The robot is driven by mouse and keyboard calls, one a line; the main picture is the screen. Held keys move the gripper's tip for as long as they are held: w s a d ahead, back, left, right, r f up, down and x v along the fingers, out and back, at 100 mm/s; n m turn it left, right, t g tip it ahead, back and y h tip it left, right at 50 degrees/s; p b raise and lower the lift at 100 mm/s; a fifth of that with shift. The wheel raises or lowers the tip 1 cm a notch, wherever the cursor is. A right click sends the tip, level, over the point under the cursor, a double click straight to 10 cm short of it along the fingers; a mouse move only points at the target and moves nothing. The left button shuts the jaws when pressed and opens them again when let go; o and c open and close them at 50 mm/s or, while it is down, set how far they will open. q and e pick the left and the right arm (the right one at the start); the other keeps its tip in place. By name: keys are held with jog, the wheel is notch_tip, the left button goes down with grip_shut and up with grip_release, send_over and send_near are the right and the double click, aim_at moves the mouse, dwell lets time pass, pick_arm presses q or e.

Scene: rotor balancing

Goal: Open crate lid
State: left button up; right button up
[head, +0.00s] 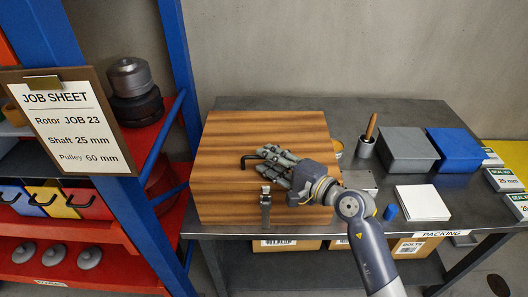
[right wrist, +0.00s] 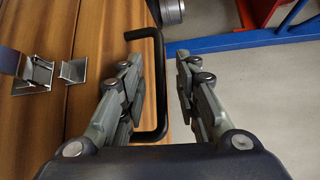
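The wooden crate (head: 225,205) stands on the grey bench, and its striped lid (head: 255,127) lies flat on top. A black bar handle (head: 252,157) sits on the wood. My right gripper (head: 272,158) is open at the handle. In the right wrist view the handle's long bar (right wrist: 161,85) runs between the two open fingers (right wrist: 157,78), nearer the left one; contact cannot be told. A metal latch (head: 265,205) is at the near side; in the right wrist view the latch (right wrist: 35,75) and a small catch (right wrist: 73,71) show apart. My left gripper is not in view.
Right of the crate are a cup with a wooden-handled tool (head: 367,143), a grey box (head: 408,148), a blue box (head: 455,148), a white block (head: 422,203) and a small blue cylinder (head: 390,212). A blue-framed red shelf (head: 170,120) stands close at left.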

jog(key=shift+x, duration=1.2)
jog(key=shift+c, duration=0.4)
grip_shut()
jog(key=shift+w+r, duration=0.1)
